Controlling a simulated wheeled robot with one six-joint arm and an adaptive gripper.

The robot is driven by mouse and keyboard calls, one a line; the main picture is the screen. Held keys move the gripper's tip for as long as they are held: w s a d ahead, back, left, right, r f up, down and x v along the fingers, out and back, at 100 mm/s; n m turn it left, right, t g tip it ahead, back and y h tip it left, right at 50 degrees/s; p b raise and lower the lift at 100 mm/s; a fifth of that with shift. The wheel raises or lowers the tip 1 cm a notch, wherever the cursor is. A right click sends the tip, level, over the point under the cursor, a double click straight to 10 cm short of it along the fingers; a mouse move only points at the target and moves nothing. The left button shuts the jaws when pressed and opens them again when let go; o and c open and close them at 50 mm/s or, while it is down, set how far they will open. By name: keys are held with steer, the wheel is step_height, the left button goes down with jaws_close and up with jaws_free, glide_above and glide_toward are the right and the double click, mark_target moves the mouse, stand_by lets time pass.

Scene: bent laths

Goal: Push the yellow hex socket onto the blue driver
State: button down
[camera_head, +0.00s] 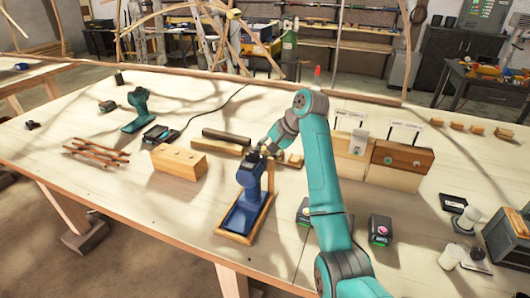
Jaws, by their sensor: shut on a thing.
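The blue driver (249,178) stands upright in a blue holder (242,217) with a wooden frame, near the front middle of the table. My gripper (263,151) is at the top of the driver, reaching down from the upper right. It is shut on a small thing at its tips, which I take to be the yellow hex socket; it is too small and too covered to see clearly. I cannot tell whether the socket touches the driver's tip or sits a little above it.
A drilled wooden block (180,162) stands left of the driver. Wooden panels with labels (400,165) stand to the right. A dark battery with a pink top (380,229) is at the front right. The table's front left is clear.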

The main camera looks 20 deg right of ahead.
steer(key=c, duration=0.7)
jaws_free()
steer(key=shift+r, duration=3.5)
steer(key=shift+s, duration=0.1)
